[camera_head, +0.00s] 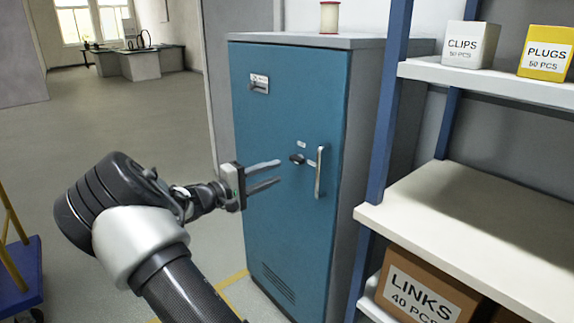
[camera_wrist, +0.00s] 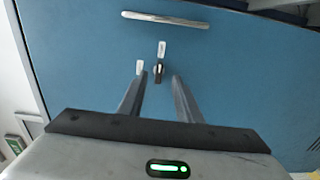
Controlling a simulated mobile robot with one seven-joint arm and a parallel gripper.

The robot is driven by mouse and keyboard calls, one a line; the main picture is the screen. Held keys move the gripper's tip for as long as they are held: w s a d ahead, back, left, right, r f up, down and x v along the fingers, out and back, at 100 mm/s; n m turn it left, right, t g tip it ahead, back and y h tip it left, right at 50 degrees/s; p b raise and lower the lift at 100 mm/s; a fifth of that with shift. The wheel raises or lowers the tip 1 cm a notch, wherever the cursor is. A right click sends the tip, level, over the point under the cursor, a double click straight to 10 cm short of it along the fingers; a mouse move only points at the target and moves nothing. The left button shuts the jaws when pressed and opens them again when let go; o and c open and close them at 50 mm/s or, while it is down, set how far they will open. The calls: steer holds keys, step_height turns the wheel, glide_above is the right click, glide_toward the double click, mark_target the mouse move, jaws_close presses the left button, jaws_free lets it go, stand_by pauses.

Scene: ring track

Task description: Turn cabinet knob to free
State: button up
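The blue cabinet (camera_head: 285,200) stands upright with its door closed. Its small dark knob (camera_head: 297,159) sits left of a vertical silver handle (camera_head: 321,172), with small pale labels above and beside it. The text on the labels is too small to read.
A shelf rack (camera_head: 460,205) with a blue post stands close on the right, holding a CLIPS box (camera_head: 470,45), a PLUGS box (camera_head: 546,52) and a LINKS box (camera_head: 415,290). A spool (camera_head: 329,17) stands on the cabinet. A blue cart (camera_head: 20,275) is at left. Open floor lies behind.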

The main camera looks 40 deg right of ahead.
steer(key=a+p, duration=0.1)
steer(key=a, duration=0.7)
steer(key=shift+s, duration=0.35)
